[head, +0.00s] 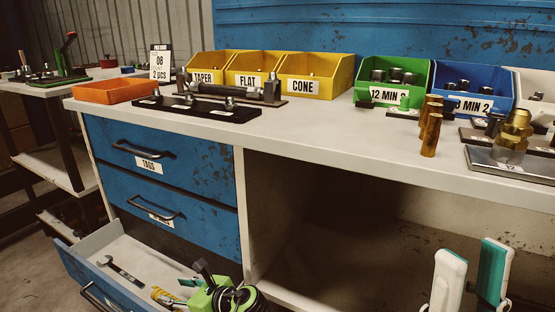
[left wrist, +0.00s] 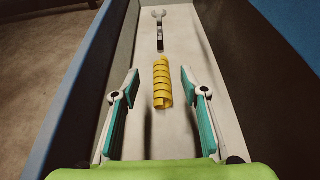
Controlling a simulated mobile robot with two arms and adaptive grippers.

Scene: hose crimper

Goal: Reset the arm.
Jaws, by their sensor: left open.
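My left gripper (head: 186,285) is over the open bottom drawer (head: 127,252). In the left wrist view my left gripper (left wrist: 160,88) is open and empty, its teal pads apart. A yellow spiral sleeve (left wrist: 163,84) lies on the drawer floor between the pads in the picture, with no visible contact; it shows partly in the head view (head: 163,296). A wrench (left wrist: 159,30) lies farther along the drawer and in the head view (head: 122,270). My right gripper (head: 471,268) is at the lower right before the bench, its fingers upright and apart, nothing between them.
The bench top (head: 330,135) carries yellow bins (head: 312,75), a green bin (head: 393,80), a blue bin (head: 474,92), an orange tray (head: 115,91) and a black rack (head: 197,108). Brass fittings (head: 431,135) stand near the front edge. An open bay (head: 330,215) lies below the bench.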

